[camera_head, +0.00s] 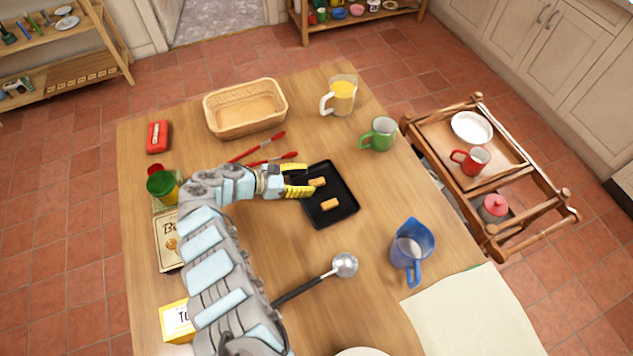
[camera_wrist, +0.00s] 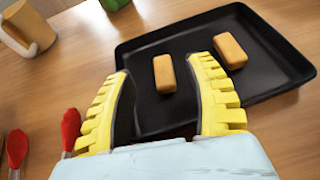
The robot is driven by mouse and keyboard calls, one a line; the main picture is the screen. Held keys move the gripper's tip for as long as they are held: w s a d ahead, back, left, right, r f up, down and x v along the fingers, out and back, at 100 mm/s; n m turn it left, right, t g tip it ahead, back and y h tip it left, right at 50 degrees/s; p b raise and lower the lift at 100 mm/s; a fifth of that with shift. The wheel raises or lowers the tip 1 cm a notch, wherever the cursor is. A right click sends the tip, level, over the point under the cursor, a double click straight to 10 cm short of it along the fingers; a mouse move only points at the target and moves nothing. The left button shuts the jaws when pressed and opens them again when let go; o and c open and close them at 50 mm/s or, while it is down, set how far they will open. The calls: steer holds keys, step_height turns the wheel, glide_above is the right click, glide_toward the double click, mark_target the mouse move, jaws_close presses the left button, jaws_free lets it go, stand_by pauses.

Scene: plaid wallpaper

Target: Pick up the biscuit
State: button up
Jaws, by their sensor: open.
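Two small golden-brown biscuits lie apart on a black tray (camera_head: 340,213) on the wooden table. One biscuit (camera_head: 317,182) is close to my gripper (camera_head: 309,182); the other biscuit (camera_head: 329,204) lies farther along the tray. In the wrist view, the nearer biscuit (camera_wrist: 164,73) sits ahead of and between my yellow fingers (camera_wrist: 163,92), and the second biscuit (camera_wrist: 230,50) is beyond the right finger. My gripper is open and empty, over the tray's edge. I cannot tell whether the fingers touch the tray (camera_wrist: 180,38).
Red-handled tongs (camera_head: 262,154) lie just behind my gripper. A green mug (camera_head: 378,134), a juice jug (camera_head: 342,96), a blue jug (camera_head: 411,250) and a ladle (camera_head: 343,266) surround the tray. A wicker basket (camera_head: 245,122) stands at the back.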

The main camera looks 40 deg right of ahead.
mark_target(321, 180)
steer(key=b+x, duration=0.1)
steer(key=x, duration=0.3)
steer(key=shift+s+f, duration=0.15)
steer(key=shift+s+d+f, duration=0.1)
steer(key=shift+d, duration=0.3)
steer(key=shift+a, duration=0.1)
steer(key=c, duration=0.9)
